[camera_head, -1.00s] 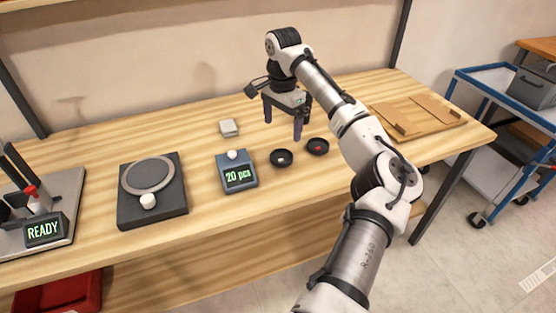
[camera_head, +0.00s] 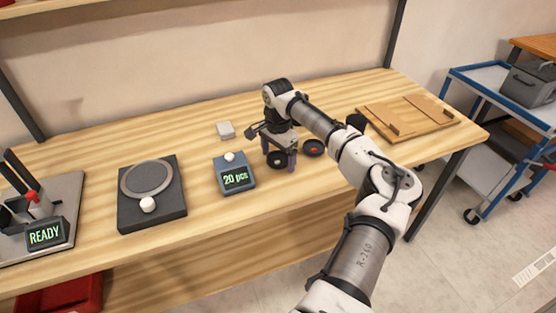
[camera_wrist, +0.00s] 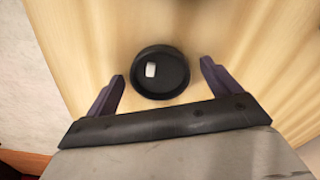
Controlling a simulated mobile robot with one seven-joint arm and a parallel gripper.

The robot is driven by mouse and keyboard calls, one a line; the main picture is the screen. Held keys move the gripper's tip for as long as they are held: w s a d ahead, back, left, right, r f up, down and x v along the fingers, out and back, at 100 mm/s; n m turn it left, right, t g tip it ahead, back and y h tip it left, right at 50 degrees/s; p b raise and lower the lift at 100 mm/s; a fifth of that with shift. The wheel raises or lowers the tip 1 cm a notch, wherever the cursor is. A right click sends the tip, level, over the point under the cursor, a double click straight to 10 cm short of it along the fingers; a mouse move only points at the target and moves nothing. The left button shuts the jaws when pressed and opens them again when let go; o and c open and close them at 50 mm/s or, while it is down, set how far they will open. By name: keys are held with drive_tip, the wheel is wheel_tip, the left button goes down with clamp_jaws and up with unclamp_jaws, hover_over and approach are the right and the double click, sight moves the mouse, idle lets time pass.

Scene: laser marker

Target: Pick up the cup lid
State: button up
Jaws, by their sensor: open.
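A black round lid (camera_wrist: 168,85) with a raised rim and a small white rectangle on it lies on the wooden table. In the head view this lid (camera_head: 276,161) is partly hidden by my gripper (camera_head: 281,158). In the wrist view my gripper (camera_wrist: 162,72) is open, with one purple-grey finger on either side of the lid and gaps between. The lid is not held. A second black round lid (camera_head: 314,148) with a red mark lies just right of the gripper.
A blue device reading 20 pcs (camera_head: 236,177) stands to the left, with a dark scale (camera_head: 150,212) beyond. A black cup-like object (camera_head: 356,121) and a wooden board (camera_head: 402,118) are at the right.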

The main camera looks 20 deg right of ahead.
drive_tip(key=c, duration=1.1)
drive_tip(key=shift+o, duration=0.2)
drive_tip(key=shift+r, duration=0.1)
